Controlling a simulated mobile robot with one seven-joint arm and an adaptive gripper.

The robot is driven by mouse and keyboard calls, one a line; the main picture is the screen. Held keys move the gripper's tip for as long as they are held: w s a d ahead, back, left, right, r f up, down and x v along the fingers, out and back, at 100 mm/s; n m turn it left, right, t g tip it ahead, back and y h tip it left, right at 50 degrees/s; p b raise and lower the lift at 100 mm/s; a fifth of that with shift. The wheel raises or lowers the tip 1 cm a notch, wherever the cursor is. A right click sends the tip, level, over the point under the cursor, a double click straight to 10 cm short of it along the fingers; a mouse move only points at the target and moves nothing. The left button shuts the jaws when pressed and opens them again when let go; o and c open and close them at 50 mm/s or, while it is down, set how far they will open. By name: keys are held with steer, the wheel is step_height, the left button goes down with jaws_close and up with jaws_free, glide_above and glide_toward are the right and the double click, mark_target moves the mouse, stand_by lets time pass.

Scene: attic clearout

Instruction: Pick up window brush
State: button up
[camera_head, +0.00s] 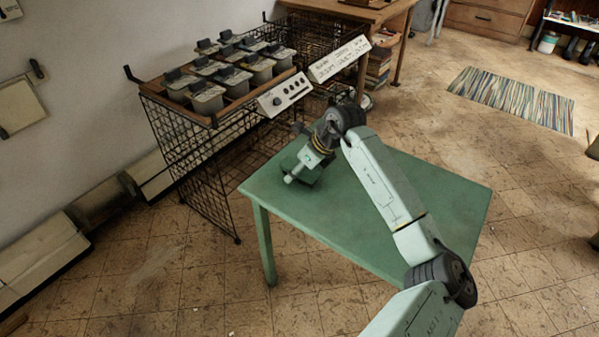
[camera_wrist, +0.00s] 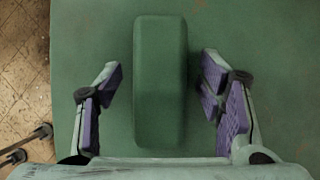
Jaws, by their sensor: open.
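A dark green block-shaped thing, which I take to be the window brush (camera_wrist: 160,85), lies lengthwise on the green table (camera_wrist: 270,80) in the wrist view. Its bristles do not show. My gripper (camera_wrist: 162,72) is open, with one purple-padded finger on each side of the block. Gaps show between both fingers and the block, and they appear not to touch it. In the head view my wrist is over the far left corner of the table (camera_head: 400,210). Part of the green block (camera_head: 314,176) shows beneath it, and the fingertips are hidden there.
A black wire rack (camera_head: 190,170) with several lidded grey containers (camera_head: 207,97) stands behind the table at left. A wooden table (camera_head: 350,12) is at the back. A striped rug (camera_head: 510,98) lies at right. The rest of the green tabletop is clear.

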steer(key=shift+f+b, duration=0.2)
steer(key=shift+b, duration=0.1)
steer(key=shift+c, duration=0.2)
steer(key=shift+s, duration=0.1)
steer(key=c, duration=1.4)
steer(key=shift+r, duration=0.1)
steer(key=shift+r+p, duration=0.25)
steer(key=shift+p, duration=0.35)
step_height(320, 180, up, 10)
steer(key=shift+f+b, duration=0.1)
steer(key=shift+b, duration=0.85)
steer(key=o, duration=0.8)
steer(key=c, duration=0.6)
